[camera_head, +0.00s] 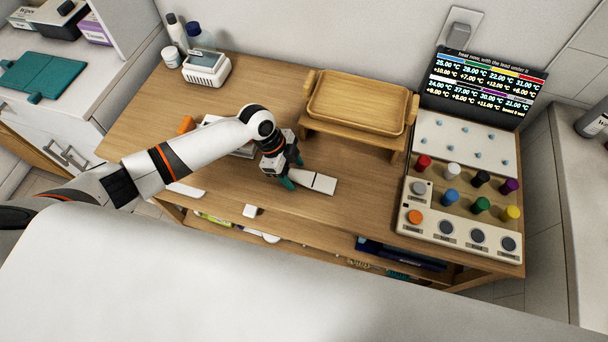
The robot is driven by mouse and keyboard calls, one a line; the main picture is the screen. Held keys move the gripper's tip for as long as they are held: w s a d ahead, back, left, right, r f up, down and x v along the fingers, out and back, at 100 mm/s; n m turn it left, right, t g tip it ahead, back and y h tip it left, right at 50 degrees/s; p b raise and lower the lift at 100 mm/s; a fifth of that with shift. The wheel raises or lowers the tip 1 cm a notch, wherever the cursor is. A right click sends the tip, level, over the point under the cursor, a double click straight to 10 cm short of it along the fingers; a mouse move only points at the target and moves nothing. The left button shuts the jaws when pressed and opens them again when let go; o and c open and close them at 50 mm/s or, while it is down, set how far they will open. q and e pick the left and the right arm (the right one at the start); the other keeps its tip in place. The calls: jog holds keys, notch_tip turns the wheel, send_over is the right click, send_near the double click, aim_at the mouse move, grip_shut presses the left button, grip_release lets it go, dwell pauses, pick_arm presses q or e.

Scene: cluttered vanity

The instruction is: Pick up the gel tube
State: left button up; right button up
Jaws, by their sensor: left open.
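A white tube with a dark line across it, which looks like the gel tube (317,182), lies flat on the wooden table (240,215). It points right, and its left end is close to my left gripper. The near fingertip is teal. I cannot tell whether the fingers touch the tube. My right gripper is out of view.
A wooden tray (358,103) on a stand is behind the tube. A panel with coloured knobs (465,190) and a display (483,87) stand at right. A white device (206,68) and bottles are at back left. Bare table lies in front of the tube.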

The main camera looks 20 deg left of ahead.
pick_arm(q)
jog(key=shift+c, duration=0.3)
jog(key=c, duration=1)
